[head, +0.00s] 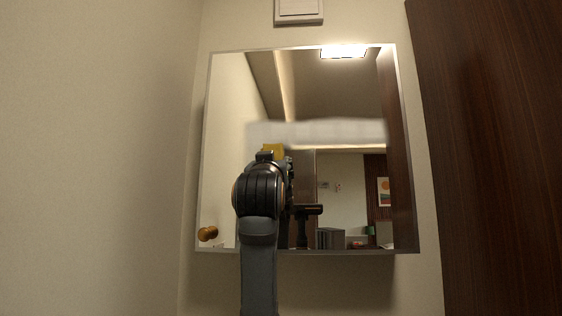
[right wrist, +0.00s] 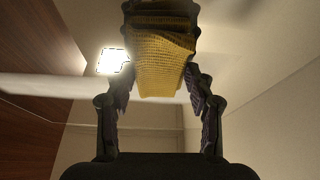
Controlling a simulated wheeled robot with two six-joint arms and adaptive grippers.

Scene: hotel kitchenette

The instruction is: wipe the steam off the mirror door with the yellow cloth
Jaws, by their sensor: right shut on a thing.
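The mirror door (head: 335,90) faces me on the wall. A whitish band of steam (head: 335,132) lies across its middle, from near my arm to close to the right edge; the glass above and below looks clear. My right gripper (head: 273,158) is in front of the mirror at the band's lower left, mostly hidden behind my wrist. In the right wrist view, the right gripper (right wrist: 160,22) is shut on the yellow cloth (right wrist: 163,62), which hangs folded between the fingers. A bit of the cloth (head: 273,149) shows above the wrist. I cannot tell whether it touches the glass. My left gripper is not in view.
A round wooden knob (head: 207,233) sits at the door's lower left. A plain wall (head: 90,150) stands close on the left, a dark wood panel (head: 500,150) on the right. A white switch plate (head: 298,10) is above the mirror. The mirror reflects the room and part of me.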

